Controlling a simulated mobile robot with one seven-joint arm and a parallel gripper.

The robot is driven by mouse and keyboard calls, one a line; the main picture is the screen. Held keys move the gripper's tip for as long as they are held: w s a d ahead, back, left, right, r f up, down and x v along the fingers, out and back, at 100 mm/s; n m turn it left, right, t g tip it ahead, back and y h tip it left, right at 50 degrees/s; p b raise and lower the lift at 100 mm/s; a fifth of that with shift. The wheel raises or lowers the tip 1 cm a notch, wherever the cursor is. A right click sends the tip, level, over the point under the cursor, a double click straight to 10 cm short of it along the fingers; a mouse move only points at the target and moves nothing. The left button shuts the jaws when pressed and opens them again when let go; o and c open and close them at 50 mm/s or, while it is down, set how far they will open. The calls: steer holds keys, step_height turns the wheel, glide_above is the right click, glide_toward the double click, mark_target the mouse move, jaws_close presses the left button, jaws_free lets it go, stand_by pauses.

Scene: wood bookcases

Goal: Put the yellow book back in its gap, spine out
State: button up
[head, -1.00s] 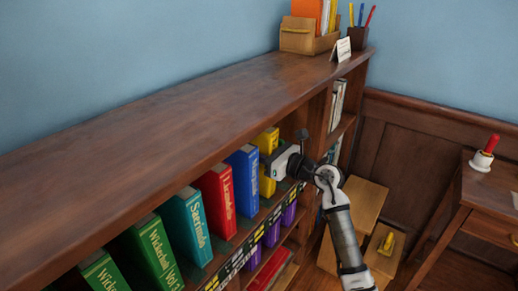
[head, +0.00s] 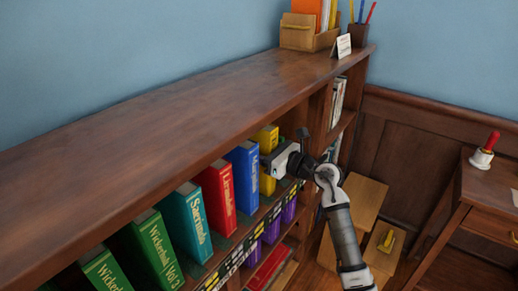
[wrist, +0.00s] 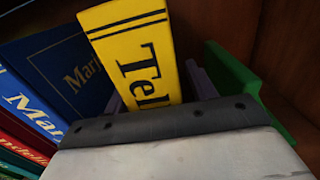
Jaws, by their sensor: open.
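The yellow book (head: 268,182) stands in the upper shelf row, to the right of the blue book (head: 243,178), with its spine facing out. In the wrist view, the yellow book (wrist: 135,55) shows black lettering and bands on its spine and stands beside a dark blue book (wrist: 62,72). My gripper (head: 267,161) is open at the spine of the yellow book, and its body covers part of it. Greyish strips, perhaps my fingers, show on both sides of the book in the wrist view. Whether they touch it is not clear.
Red (head: 218,198), teal (head: 187,225) and green (head: 152,250) books stand farther left. A green upright piece (wrist: 235,80) is right of the yellow book. The bookcase top (head: 180,105) overhangs the row. A desk (head: 485,200) stands at the right.

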steer(key=b+v, duration=0.3)
steer(key=v, duration=0.9)
steer(key=shift+r, duration=0.15)
